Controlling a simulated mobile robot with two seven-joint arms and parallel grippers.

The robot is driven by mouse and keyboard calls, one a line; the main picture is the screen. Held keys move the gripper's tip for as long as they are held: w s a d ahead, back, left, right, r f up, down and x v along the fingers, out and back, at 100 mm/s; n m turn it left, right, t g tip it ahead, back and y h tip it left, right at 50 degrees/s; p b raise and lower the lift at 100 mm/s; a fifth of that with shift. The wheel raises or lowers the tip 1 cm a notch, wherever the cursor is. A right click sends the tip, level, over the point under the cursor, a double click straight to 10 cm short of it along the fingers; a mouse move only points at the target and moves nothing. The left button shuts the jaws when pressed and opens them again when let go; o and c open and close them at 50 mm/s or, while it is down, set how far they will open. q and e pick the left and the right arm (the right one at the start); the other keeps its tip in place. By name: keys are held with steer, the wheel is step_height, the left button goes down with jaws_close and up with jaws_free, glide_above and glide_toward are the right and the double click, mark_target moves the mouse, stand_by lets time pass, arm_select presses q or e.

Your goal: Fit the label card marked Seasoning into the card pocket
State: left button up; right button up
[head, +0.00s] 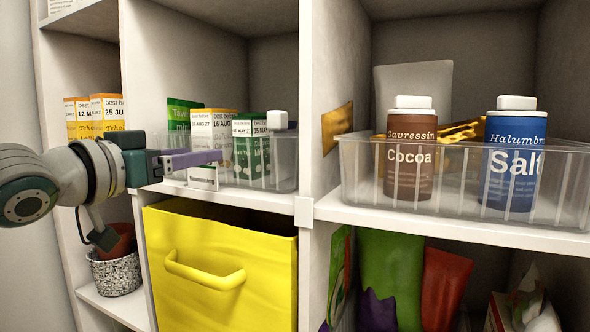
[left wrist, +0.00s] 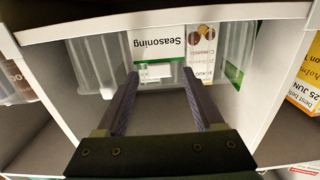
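The white label card marked Seasoning (left wrist: 157,42) has a green strip and reads upside down in the left wrist view. In the head view the card (head: 203,178) stands at the front of the clear bin (head: 283,165), near the shelf edge. I cannot make out the card pocket apart from the card. My left gripper (head: 213,157) reaches in from the left, just above the card. In the left wrist view its two fingers (left wrist: 160,78) are spread, with nothing visibly clamped between them; the card lies just beyond the tips. My right gripper is not in view.
Seasoning cartons (head: 250,145) stand in the clear bin behind the gripper. A yellow fabric bin (head: 220,265) sits below. To the right, past an upright divider, another clear bin (head: 450,200) holds a cocoa jar (head: 410,150) and a salt jar (head: 512,155).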

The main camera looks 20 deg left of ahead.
arm_select(q)
jaws_close()
stand_by(0.3)
